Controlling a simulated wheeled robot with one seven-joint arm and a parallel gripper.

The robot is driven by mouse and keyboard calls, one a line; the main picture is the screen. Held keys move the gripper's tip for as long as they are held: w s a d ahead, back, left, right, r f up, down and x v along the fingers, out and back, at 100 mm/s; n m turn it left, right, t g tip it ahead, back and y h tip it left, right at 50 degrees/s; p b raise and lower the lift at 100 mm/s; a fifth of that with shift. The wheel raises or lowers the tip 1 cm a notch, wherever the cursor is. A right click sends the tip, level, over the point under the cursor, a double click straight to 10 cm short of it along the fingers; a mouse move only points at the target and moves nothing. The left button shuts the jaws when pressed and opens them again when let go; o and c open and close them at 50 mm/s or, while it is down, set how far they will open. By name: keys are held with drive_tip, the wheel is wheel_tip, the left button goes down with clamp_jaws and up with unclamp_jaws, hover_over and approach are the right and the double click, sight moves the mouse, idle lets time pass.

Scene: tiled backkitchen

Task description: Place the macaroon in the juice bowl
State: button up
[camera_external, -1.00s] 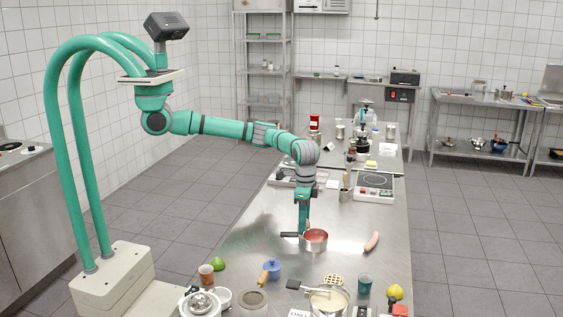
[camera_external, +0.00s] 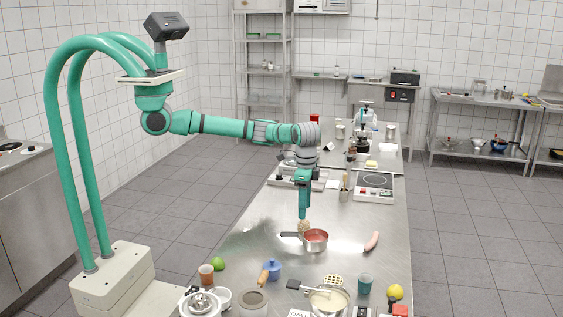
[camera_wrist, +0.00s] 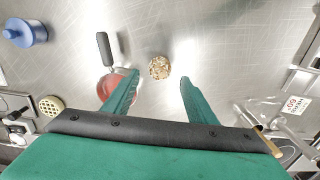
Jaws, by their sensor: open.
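The macaroon (camera_wrist: 159,67), a round speckled tan ball, lies on the steel worktop just beyond my fingertips in the wrist view. In the external view the macaroon (camera_external: 303,227) shows below my gripper, just behind the pan's handle. A small pan with red contents (camera_external: 315,241), apparently the juice bowl, stands beside it to the right. In the wrist view the pan (camera_wrist: 110,86) is left of the macaroon, partly hidden by my left finger. My gripper (camera_wrist: 160,77) is open and empty, with its fingers either side of the macaroon's line; the external view shows my gripper (camera_external: 304,215) above it.
A pink sausage-like item (camera_external: 372,241) lies right of the pan. A blue lidded pot (camera_external: 272,270), a green cup (camera_external: 365,284) and a lemon (camera_external: 395,292) crowd the near end. A hot plate (camera_external: 374,184) stands farther back. Bare worktop lies around the pan.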

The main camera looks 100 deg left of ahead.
drive_tip(key=shift+o, duration=0.5)
wheel_tip(320, 180, up, 6)
drive_tip(key=shift+f, duration=0.15)
drive_tip(key=m, duration=1.5)
hover_over(304, 221)
drive_tip(key=f, duration=0.6)
drive_tip(key=shift+w+f, duration=0.4)
drive_tip(key=f, duration=0.3)
drive_tip(key=s+f, duration=0.1)
drive_tip(key=shift+a+f, duration=0.15)
drive_tip(key=shift+a, duration=0.1)
drive_tip(key=shift+f, duration=0.6)
drive_tip(key=shift+c, duration=0.7)
